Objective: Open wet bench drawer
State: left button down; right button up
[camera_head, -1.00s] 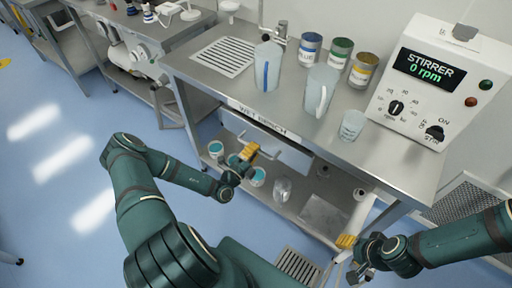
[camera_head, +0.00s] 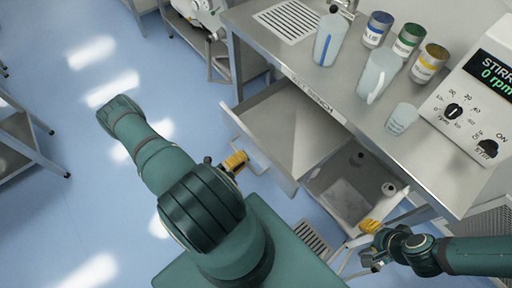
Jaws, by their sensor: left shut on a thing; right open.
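The wet bench drawer (camera_head: 288,128) is pulled out from under the steel wet bench (camera_head: 283,80), and its grey inside shows empty. Its front panel (camera_head: 270,160) faces me. My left gripper (camera_head: 237,160), with yellow fingers, is shut at the drawer front, on the handle; the handle itself is mostly hidden by the fingers and my arm.
On the bench top stand a clear jug (camera_head: 329,40), a second jug (camera_head: 378,74), a small beaker (camera_head: 401,118), blue (camera_head: 377,29), green (camera_head: 408,40) and yellow (camera_head: 429,63) labelled cans and a stirrer unit (camera_head: 470,115).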

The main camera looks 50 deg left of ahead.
pick_arm(q)
jog(key=shift+s, duration=0.7)
jog(key=c, duration=1)
grip_release()
jog(key=v, duration=1.2)
jog(key=shift+a, duration=0.15)
